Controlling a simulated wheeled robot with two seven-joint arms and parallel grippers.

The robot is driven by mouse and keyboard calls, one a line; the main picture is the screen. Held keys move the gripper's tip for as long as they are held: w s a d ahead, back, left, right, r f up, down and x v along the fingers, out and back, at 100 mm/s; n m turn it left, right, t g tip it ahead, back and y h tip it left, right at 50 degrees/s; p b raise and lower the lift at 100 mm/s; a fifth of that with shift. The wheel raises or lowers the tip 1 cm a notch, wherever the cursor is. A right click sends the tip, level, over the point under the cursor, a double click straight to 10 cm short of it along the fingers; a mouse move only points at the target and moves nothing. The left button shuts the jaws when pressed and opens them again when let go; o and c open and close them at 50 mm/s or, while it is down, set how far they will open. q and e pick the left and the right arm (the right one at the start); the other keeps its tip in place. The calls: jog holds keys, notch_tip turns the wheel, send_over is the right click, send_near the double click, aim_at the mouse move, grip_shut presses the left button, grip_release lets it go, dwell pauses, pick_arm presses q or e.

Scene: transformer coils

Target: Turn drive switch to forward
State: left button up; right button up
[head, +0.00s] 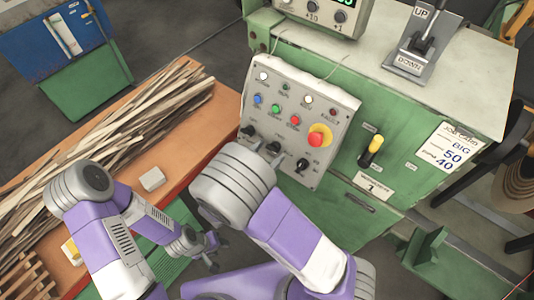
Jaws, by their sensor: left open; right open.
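The green machine's grey control panel (330,112) carries a row of black rotary switches along its lower edge: a left one (248,131), a middle one (274,147) and a right one (302,165). Their labels are too small to read, so I cannot tell which is the drive switch or its setting. My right gripper (267,153) is mostly hidden behind my arm's grey joint; only dark tips show, open, close to the middle switch. I cannot tell whether they touch it. My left gripper (211,247) is open and empty, low beside the orange bench, away from the panel.
A red mushroom button on a yellow base (319,136) sits close above the switches. A yellow-black lever (371,150) and an UP/DOWN lever (428,42) stand to the right. Thin strips (120,125) and a small pale block (152,179) lie on the orange bench (222,108).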

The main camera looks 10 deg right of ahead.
jog(key=shift+w+d, duration=0.1)
jog(key=c, duration=1.1)
jog(key=shift+o, duration=0.2)
jog(key=shift+r+n+t+p, duration=0.15)
jog(key=shift+n+t+p, duration=0.15)
jog(key=shift+n+p, duration=0.65)
jog(key=n+y+p, duration=0.2)
jog(key=n+p, duration=0.3)
jog(key=n+t+y+p, duration=0.1)
jog(key=n+y+p, duration=0.1)
jog(key=n+p, duration=0.3)
jog(key=n+y+p, duration=0.2)
jog(key=n+p, duration=0.3)
jog(key=shift+s+d+r+n, duration=0.25)
jog(key=shift+f+n+g+y+p, duration=0.15)
jog(key=shift+n+y+p, duration=0.25)
jog(key=shift+n+p, duration=0.55)
jog(key=shift+r+n+g+y+p, duration=0.15)
jog(key=shift+n+y+p, duration=0.25)
jog(key=shift+n+p, duration=0.55)
jog(key=shift+f, duration=0.1)
jog(key=o, duration=1.1)
jog(key=shift+c, duration=0.2)
